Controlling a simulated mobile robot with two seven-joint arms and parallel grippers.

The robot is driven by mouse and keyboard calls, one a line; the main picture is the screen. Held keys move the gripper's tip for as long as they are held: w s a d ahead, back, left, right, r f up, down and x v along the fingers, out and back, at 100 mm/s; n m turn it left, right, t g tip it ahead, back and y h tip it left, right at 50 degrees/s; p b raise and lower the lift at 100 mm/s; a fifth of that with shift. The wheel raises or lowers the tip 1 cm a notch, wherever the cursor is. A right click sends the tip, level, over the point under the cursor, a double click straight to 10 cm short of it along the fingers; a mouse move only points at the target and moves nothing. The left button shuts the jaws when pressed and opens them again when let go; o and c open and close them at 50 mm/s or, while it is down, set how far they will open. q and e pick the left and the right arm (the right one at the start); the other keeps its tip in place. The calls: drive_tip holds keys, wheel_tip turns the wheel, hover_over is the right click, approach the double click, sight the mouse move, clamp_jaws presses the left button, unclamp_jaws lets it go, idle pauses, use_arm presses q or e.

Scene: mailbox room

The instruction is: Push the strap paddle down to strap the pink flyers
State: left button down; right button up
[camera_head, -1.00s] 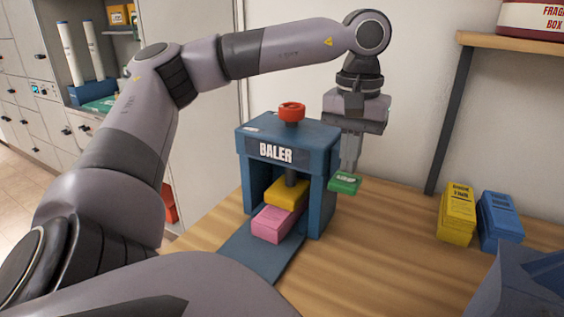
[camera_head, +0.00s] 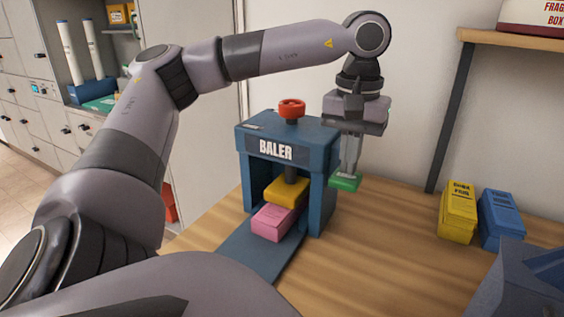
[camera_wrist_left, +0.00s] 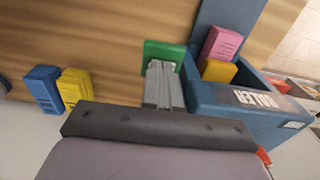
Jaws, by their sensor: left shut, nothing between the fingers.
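The blue baler (camera_head: 318,150) stands on the wooden table, with a red knob (camera_head: 292,109) on top. The pink flyers (camera_head: 273,222) lie in its opening, with the yellow press block (camera_head: 287,192) down at their rear part. The green strap paddle (camera_head: 345,183) sticks out at the baler's right side; it also shows in the left wrist view (camera_wrist_left: 163,54). My left gripper (camera_head: 347,174) points down, shut and empty, its tips at the paddle's upper face. I cannot tell whether they touch. In the left wrist view the fingers (camera_wrist_left: 162,68) overlap the paddle. My right gripper is not in view.
Yellow (camera_head: 457,213) and blue (camera_head: 500,218) bundles stand at the table's right. A blue bin-like object (camera_head: 535,285) fills the lower right corner. A wall shelf (camera_head: 510,42) is above right. Bare table lies between baler and bundles.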

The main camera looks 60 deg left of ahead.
sight(347, 178)
use_arm(q)
drive_tip(key=shift+f+b, duration=0.4)
drive_tip(key=shift+f, duration=0.35)
drive_tip(key=shift+f+b, duration=0.45)
drive_tip(key=shift+f, duration=0.2)
drive_tip(key=shift+f+b, duration=0.4)
drive_tip(key=shift+f, duration=0.35)
drive_tip(key=shift+a+f+b, duration=0.1)
drive_tip(key=shift+f+b, duration=0.3)
drive_tip(key=shift+f, duration=0.05)
idle(0.5)
